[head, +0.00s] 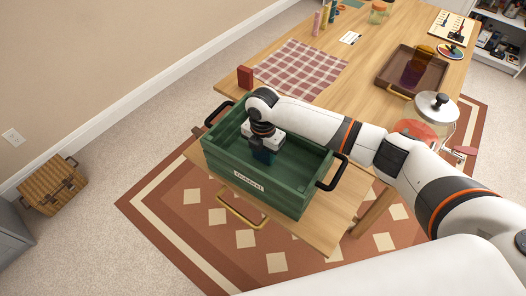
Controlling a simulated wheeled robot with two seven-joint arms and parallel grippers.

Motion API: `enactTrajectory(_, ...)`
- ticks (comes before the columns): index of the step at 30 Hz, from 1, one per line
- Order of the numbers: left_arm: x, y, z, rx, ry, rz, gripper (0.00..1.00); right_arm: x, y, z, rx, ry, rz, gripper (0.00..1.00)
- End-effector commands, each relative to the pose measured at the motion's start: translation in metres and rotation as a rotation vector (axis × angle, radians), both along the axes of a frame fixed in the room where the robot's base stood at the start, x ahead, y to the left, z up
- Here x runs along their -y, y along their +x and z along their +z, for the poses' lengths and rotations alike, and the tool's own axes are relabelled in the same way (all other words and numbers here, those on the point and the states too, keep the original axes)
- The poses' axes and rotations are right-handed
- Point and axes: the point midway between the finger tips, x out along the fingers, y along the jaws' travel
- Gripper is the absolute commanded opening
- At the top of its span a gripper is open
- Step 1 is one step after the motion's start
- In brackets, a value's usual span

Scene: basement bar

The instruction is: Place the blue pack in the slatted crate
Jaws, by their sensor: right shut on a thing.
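The slatted crate (222,163) is dark green, with a pale label on its front and black handles at its ends. My left gripper is not in view.
A red box (245,77) stands just behind the crate. A checked cloth (300,68), a brown tray (421,66) and a glass jar (436,107) are on the table (350,90).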

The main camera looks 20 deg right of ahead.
Motion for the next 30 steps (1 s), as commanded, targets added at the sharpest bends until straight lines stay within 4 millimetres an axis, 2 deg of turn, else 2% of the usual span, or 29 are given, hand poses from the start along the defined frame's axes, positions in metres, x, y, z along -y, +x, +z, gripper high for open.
enactTrajectory(10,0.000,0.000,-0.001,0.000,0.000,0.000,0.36,0.000,0.000,-0.004,0.001,0.000,0.001,0.26)
enactTrajectory(11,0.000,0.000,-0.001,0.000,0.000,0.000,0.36,0.000,0.000,-0.004,0.001,0.000,0.001,0.53)
enactTrajectory(14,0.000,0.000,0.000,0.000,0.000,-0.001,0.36,0.000,0.000,-0.003,0.001,0.000,0.001,0.69)
enactTrajectory(15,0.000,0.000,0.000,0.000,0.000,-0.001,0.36,0.000,0.000,-0.003,0.001,0.000,0.001,0.72)
enactTrajectory(24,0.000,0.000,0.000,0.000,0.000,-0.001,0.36,0.000,0.001,0.000,0.002,0.001,0.001,0.72)
enactTrajectory(26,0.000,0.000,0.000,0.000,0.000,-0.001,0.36,0.000,0.001,0.004,0.003,0.001,0.001,0.72)
enactTrajectory(30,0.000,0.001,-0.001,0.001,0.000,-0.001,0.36,0.000,0.001,0.026,0.006,0.001,0.004,0.72)
